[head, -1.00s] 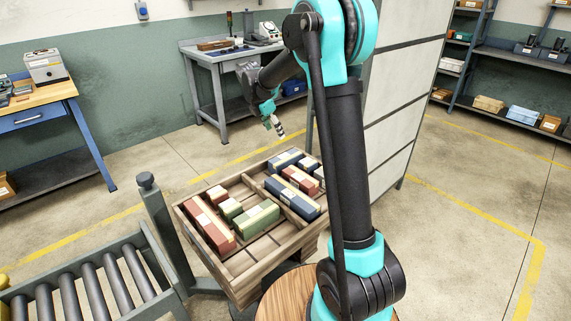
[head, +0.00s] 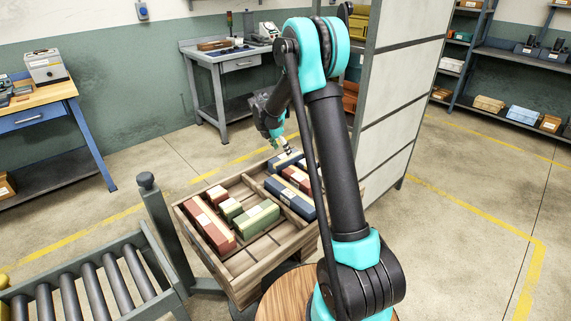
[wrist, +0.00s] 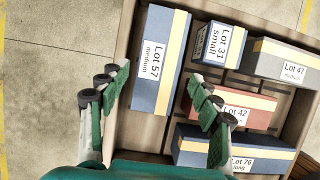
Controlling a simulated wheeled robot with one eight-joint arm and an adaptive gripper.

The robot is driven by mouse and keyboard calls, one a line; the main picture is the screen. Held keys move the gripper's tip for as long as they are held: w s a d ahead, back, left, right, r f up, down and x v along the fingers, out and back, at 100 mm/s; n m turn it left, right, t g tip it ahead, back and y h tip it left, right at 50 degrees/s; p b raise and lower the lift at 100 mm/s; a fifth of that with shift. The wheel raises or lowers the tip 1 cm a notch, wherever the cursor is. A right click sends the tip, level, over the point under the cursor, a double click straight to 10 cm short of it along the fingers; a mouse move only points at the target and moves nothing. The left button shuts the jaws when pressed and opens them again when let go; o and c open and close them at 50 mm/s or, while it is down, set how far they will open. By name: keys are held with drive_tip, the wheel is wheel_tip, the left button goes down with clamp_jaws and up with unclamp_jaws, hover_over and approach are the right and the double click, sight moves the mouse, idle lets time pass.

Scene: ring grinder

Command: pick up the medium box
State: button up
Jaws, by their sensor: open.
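In the wrist view, a blue box with a cream stripe, labelled "Lot 57 medium" (wrist: 150,98), lies in the wooden tray (wrist: 125,138). Its long side runs away from my gripper (wrist: 156,78). My gripper is open, with one finger pair on each side of this box in the picture; I cannot tell whether the tips are below its top. A grey box labelled "Lot 47 medium" (wrist: 268,64) lies to the right. In the head view, my gripper (head: 285,150) is over the tray's far end, close to a blue box (head: 281,164).
The small "Lot 31" box (wrist: 206,44), red "Lot 42" box (wrist: 238,122) and long "Lot 76" box (wrist: 188,154) crowd the right side. Red and green boxes (head: 257,217) fill the tray's near side. A roller conveyor (head: 85,287) stands left, a tall cabinet (head: 395,100) right.

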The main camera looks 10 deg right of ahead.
sight(285, 157)
drive_tip(key=x, duration=0.5)
drive_tip(key=shift+f, duration=0.1)
clamp_jaws()
idle(0.3)
